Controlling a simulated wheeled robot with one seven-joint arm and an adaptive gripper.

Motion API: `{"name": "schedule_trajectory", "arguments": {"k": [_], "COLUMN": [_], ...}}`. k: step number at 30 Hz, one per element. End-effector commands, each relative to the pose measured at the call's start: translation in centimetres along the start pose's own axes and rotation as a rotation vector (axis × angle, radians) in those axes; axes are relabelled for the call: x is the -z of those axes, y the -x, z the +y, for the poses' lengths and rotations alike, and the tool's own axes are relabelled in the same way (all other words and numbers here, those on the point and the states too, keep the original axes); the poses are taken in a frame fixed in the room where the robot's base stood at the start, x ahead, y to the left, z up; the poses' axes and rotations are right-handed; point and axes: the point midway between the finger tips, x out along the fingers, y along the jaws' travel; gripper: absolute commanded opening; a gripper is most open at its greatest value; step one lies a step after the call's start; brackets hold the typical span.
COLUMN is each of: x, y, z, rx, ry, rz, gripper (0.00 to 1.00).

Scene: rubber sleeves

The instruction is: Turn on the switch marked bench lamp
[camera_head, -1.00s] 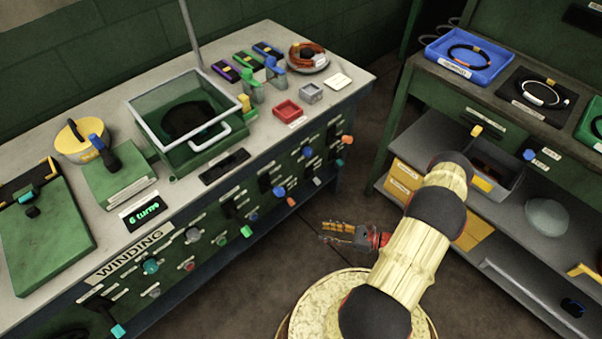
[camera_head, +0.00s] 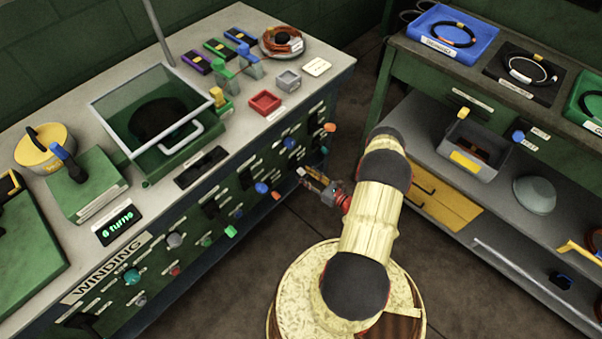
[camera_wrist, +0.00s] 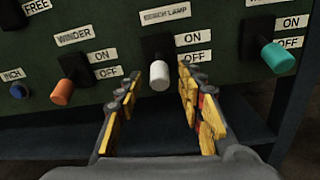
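The bench lamp switch has a white lever (camera_wrist: 159,75) on a black base, under a label (camera_wrist: 166,14) reading BENCH LAMP. Its lever hangs downward, with its white tip at or below the OFF label (camera_wrist: 193,56); the ON label (camera_wrist: 192,38) is above that. My gripper (camera_wrist: 158,82) is open in the wrist view, one finger either side of the white tip, with gaps showing on both sides. In the head view my gripper (camera_head: 315,182) is close to the bench's front panel, and I cannot pick out this switch there.
An orange winder switch (camera_wrist: 62,92) is to the left and a teal-tipped switch (camera_wrist: 278,57) to the right of the lamp switch. The winding bench (camera_head: 330,72) fills the left side. A second bench (camera_head: 560,113) stands right; floor lies between them.

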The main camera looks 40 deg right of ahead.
Motion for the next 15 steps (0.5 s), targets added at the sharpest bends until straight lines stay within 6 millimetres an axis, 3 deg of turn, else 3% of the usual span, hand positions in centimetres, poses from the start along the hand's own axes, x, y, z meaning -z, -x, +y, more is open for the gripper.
{"name": "schedule_trajectory", "arguments": {"k": [6,15], "x": [0.1,0.0], "y": [-2.3,-2.8], "z": [0.1,0.0], "rx": [-0.001,0.000], "ry": [0.000,0.000], "rz": [0.001,0.001], "gripper": [0.38,0.38]}}
